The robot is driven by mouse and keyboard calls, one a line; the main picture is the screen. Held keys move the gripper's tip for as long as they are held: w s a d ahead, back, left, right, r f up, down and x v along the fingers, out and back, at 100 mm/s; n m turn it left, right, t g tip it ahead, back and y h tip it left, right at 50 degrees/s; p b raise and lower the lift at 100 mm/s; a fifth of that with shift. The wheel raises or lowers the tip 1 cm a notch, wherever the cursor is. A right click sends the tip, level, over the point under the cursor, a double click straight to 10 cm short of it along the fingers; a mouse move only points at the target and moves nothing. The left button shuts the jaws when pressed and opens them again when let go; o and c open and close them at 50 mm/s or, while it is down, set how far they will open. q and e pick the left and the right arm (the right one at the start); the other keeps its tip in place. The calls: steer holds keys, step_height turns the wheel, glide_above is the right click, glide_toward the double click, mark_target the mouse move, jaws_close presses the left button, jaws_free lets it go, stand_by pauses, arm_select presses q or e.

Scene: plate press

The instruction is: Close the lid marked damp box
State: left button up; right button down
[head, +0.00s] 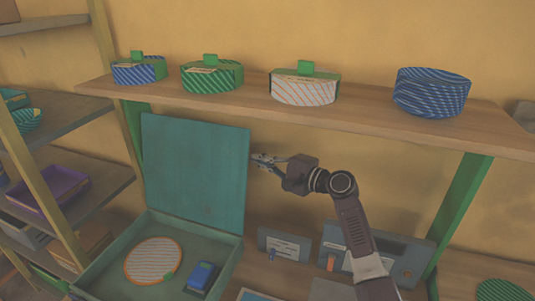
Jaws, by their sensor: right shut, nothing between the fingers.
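A teal box (118,255) stands on the lower surface at the left of the head view. Its teal lid (193,170) stands up open at the back of the box. I cannot make out any marking on the lid. Inside the box lie an orange-rimmed striped disc (153,262) and a small blue block (202,277). My right gripper (258,161) is shut and empty, beside the lid's right edge near its upper part. I cannot tell whether its fingertips touch the lid. My left gripper is not in view.
A wooden shelf (390,109) runs above the box, holding three lidded round containers, such as the white one (304,90), and a blue striped bowl (431,92). Grey panels (376,253) stand behind my right arm. A rack with a purple tray (48,188) is at the left.

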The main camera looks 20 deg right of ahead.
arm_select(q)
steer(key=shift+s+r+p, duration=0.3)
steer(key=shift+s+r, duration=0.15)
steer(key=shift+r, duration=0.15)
arm_select(e)
steer(key=shift+s+a+r, duration=0.2)
steer(key=shift+s+a, duration=0.25)
steer(key=shift+s, duration=0.3)
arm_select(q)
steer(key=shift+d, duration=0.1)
